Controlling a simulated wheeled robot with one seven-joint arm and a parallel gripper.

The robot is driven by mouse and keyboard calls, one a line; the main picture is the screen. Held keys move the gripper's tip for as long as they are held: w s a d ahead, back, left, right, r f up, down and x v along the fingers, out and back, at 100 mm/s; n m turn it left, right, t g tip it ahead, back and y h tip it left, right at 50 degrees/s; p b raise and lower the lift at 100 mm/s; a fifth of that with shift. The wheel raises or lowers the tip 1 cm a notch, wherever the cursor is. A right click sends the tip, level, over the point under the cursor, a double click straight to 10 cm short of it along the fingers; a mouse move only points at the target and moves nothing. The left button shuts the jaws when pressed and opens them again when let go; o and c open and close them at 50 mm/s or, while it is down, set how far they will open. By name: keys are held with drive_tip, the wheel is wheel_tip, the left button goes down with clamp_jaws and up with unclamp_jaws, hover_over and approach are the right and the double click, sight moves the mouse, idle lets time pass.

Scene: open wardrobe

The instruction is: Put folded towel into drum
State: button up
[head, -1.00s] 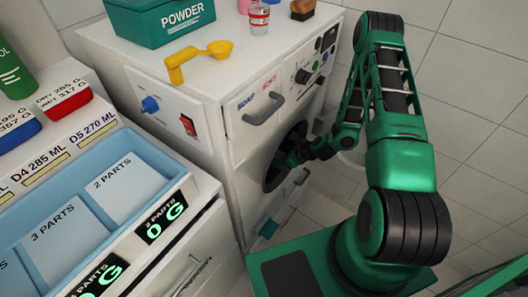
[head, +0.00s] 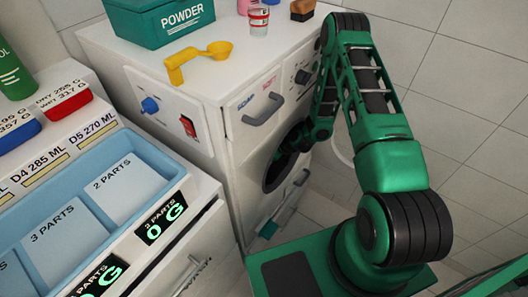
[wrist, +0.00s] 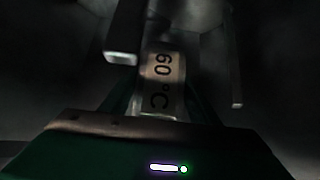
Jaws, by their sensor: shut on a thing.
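In the head view, the drum (head: 277,172) is the dark round opening in the front of the white washing machine, and the end of my arm reaches into it. In the wrist view, my gripper (wrist: 178,80) is surrounded by the dark drum interior (wrist: 50,75). It is shut on the folded towel (wrist: 160,82), of which a pale strip marked "60 °C" shows between the fingers. The rest of the towel is lost in the dark. The towel and my fingers are hidden in the head view.
The white washing machine (head: 235,175) has a yellow scoop (head: 200,57) and a green powder box (head: 165,20) on top. A handled soap drawer (head: 262,108) sits above the drum. A blue tray (head: 105,200) is on the left cabinet. Tiled floor lies to the right.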

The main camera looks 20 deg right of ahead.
drive_tip(key=o, duration=1.1)
drive_tip(key=shift+o, duration=0.2)
